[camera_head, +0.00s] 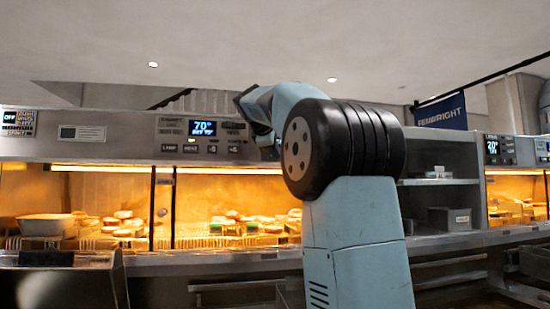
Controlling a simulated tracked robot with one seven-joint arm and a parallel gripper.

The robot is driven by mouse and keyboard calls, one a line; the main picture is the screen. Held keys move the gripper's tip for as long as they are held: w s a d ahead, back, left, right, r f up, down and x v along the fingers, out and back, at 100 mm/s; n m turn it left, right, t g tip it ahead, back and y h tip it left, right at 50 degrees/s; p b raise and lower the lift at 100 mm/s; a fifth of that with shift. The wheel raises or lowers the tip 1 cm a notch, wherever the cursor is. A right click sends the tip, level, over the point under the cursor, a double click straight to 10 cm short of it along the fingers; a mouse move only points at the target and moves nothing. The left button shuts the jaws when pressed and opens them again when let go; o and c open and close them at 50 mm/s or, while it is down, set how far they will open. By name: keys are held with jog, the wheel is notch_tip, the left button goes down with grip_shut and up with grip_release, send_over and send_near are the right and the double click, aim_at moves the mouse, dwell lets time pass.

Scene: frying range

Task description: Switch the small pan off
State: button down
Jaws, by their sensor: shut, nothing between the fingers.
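No pan that I can identify as the small pan shows in the head view. A control panel (110,137) runs above the lit warming cabinet. Its blue display (203,128) reads 70°, with a smaller line under it that I cannot read surely. Several small buttons (190,148) sit below it, one seemingly marked LAMP. A display at the far left (18,118) reads OFF. My pale blue arm rises at the centre right and bends left in front of the panel's right end. My gripper is not discernible, hidden beyond my arm.
The lit cabinet holds several round food pieces (238,217) and a pale bowl (46,224) behind glass. Grey shelves (438,182) stand right of my arm. Another lit unit at the far right has a display (492,146) reading 20°. A steel ledge (215,264) runs along the front.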

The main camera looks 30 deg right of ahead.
jog(key=s, duration=0.2)
jog(key=s+a, duration=0.1)
jog(key=s, duration=0.1)
jog(key=shift+s+a, duration=0.15)
jog(key=shift+s, duration=0.05)
